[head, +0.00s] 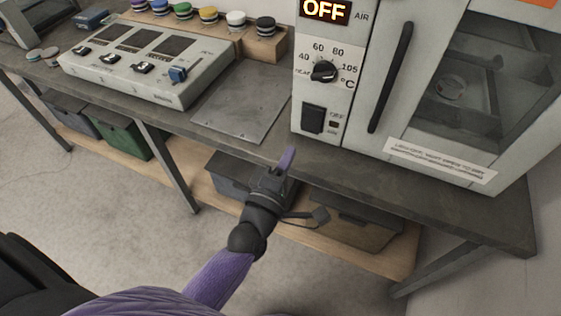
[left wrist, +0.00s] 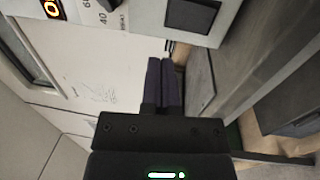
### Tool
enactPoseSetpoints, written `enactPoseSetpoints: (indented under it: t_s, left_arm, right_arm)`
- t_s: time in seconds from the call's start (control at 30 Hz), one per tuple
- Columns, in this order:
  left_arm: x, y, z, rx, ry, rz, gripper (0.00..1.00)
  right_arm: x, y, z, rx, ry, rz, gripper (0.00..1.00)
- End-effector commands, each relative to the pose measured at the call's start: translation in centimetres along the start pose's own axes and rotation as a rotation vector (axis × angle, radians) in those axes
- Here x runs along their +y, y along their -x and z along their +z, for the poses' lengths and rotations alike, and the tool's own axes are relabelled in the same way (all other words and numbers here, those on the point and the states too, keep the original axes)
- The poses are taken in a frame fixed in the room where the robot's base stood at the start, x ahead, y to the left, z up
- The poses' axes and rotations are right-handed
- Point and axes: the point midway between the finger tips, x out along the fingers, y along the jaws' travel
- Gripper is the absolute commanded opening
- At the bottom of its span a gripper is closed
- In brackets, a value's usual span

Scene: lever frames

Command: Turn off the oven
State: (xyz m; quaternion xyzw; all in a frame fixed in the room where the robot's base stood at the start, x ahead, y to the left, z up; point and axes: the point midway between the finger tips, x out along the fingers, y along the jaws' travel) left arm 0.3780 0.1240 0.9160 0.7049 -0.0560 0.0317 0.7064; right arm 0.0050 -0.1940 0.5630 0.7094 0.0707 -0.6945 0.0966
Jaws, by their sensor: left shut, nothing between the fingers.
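The oven (head: 370,120) is a light grey box with a glass door at the right of the head view. Its panel has a display (head: 326,10) reading OFF, a black temperature dial (head: 324,71) and a black rocker switch (head: 313,119) low down. The switch also shows in the left wrist view (left wrist: 192,15). My left gripper (head: 287,158) is shut and empty, in front of the bench edge, below the switch and apart from it. Its purple fingers (left wrist: 164,82) lie together in the left wrist view. My right gripper is not in view.
The bench (head: 470,215) carries a metal plate (head: 240,100) left of the oven, a grey device with sliders (head: 140,93) and a rack of coloured caps (head: 265,45). Bins (head: 120,138) stand on the shelf below. The bench front edge is near my left gripper.

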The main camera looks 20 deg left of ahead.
Motion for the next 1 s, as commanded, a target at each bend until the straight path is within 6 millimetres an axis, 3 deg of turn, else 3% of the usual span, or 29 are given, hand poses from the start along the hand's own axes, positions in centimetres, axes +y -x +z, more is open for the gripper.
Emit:
enactPoseSetpoints:
  t_s: [0.2,0.73,0.87,1.0]
  left_arm:
    - [0.6,2.3,0.0,-0.001,0.000,0.000,0.00]
    - [0.5,2.6,0.3,-0.017,-0.019,-0.013,0.00]
    - [-0.7,3.9,2.8,-0.221,-0.279,-0.177,0.00]
    - [-3.1,7.9,4.3,-0.533,-0.703,-0.428,0.00]
  right_arm:
    - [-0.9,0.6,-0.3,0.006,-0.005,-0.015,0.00]
    - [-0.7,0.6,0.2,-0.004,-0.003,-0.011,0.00]
    - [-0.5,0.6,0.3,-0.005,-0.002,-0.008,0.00]
    - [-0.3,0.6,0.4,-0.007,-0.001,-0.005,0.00]
